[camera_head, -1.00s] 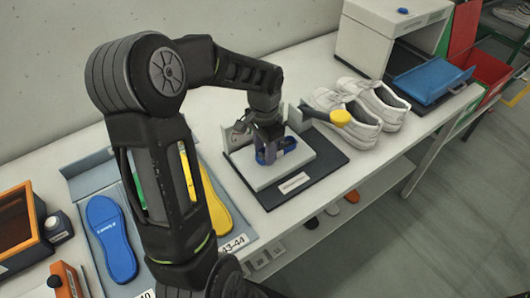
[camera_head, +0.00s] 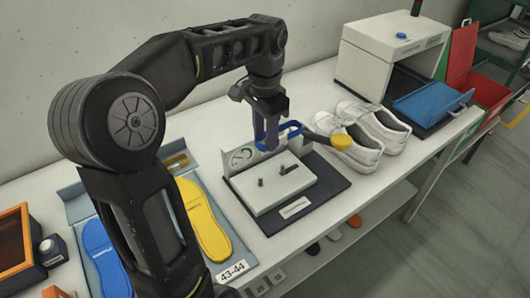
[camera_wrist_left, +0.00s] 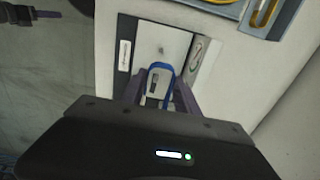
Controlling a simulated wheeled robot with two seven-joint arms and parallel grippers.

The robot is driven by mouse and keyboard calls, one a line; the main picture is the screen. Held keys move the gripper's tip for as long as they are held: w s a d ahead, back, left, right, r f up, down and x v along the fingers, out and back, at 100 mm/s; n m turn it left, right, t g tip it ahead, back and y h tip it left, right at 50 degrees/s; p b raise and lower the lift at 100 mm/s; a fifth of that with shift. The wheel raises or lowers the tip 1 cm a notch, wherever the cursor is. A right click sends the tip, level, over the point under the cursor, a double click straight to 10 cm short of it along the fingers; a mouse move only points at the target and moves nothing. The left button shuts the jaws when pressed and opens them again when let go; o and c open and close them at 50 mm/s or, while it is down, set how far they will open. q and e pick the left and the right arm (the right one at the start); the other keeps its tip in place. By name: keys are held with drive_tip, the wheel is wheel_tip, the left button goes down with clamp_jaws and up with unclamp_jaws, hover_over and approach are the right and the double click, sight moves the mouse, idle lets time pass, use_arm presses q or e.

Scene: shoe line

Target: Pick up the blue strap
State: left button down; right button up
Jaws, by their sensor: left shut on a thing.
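The blue strap (camera_head: 290,126) is a loop held in the air above the white fixture block (camera_head: 270,199). My left gripper (camera_head: 268,140) is shut on the strap and hangs over the back part of the fixture. In the left wrist view the strap (camera_wrist_left: 160,68) shows as a blue loop between the two fingers (camera_wrist_left: 155,95), with the fixture below it.
A gauge (camera_head: 241,156) stands at the fixture's back. A yellow-ended handle (camera_head: 341,141) and white shoes (camera_head: 375,130) are to the right. Yellow (camera_head: 205,220) and blue (camera_head: 104,255) insoles lie left. A white box machine (camera_head: 390,45) stands at the back right.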

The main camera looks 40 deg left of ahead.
use_arm(q)
drive_tip(key=shift+r+p, duration=0.7)
drive_tip(key=shift+r, duration=0.95)
drive_tip(key=shift+f, duration=0.1)
